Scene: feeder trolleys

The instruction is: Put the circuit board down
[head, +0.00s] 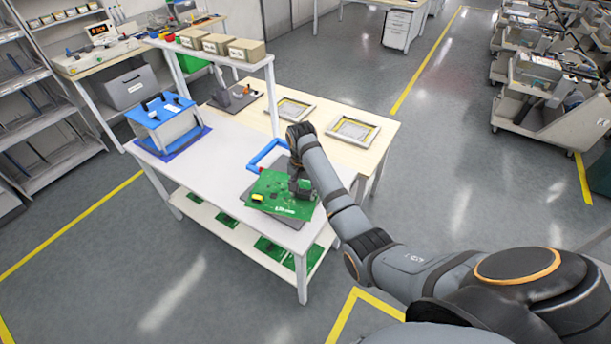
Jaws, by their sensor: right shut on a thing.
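The green circuit board (277,190) is at the right front part of the white table (218,166), over a dark grey plate (292,210). It carries a yellow part and dark parts. My right arm reaches in from the right. My right gripper (302,186) points down at the board's right side and is shut on the board. Its fingertips are small and partly hidden. I cannot tell whether the board touches the plate or hangs slightly above it. My left gripper is not in view.
A blue frame (268,154) lies behind the board. Two framed trays (353,130) lie on the wooden table behind. More green boards (279,250) lie on the lower shelf.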

